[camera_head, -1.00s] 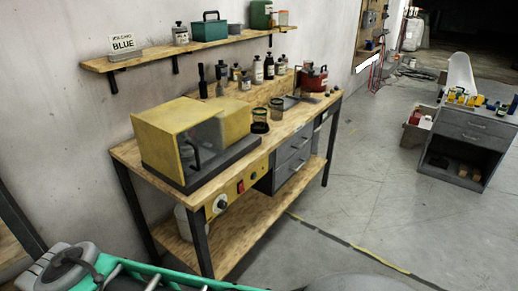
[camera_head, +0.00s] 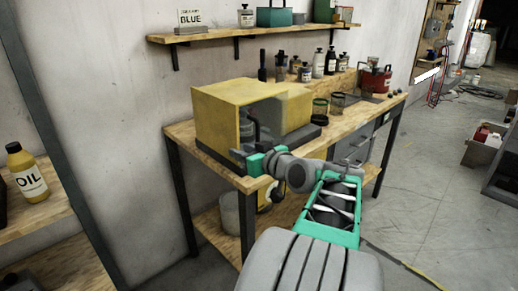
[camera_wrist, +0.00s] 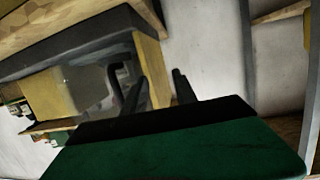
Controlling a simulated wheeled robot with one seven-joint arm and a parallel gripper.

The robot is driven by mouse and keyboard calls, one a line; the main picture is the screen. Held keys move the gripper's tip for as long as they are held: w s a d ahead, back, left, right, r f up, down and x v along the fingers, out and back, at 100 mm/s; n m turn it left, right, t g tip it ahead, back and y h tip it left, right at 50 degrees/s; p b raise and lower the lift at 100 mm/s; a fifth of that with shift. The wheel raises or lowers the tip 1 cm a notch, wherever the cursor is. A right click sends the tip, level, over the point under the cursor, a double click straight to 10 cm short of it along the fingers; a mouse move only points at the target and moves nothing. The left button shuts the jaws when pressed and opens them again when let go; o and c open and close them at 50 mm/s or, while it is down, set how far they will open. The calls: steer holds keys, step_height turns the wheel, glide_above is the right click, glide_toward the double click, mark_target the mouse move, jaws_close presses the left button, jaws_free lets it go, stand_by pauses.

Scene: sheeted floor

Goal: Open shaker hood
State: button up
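The shaker is a yellow box with a hood (camera_head: 218,112) on a dark base, on the workbench. The hood is down, with a see-through front pane. Its curved dark handle (camera_wrist: 115,82) shows in the wrist view in front of the pane. In the head view my arm's green wrist partly hides the shaker's front and the fingers.
A wall shelf (camera_head: 219,35) is above. An oil bottle (camera_head: 27,172) stands on a rack at left.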

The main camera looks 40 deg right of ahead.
mark_target(259, 130)
steer(key=s+d+r+t+h, duration=0.2)
steer(key=s+d+r, duration=0.15)
steer(key=d, duration=0.35)
steer(key=shift+m, duration=0.4)
steer(key=w, duration=0.4)
steer(key=w+d, duration=0.1)
steer(key=w, duration=0.1)
steer(key=shift+w+f, duration=0.15)
steer(key=shift+w, duration=0.15)
steer(key=shift+c, duration=0.2)
jaws_close()
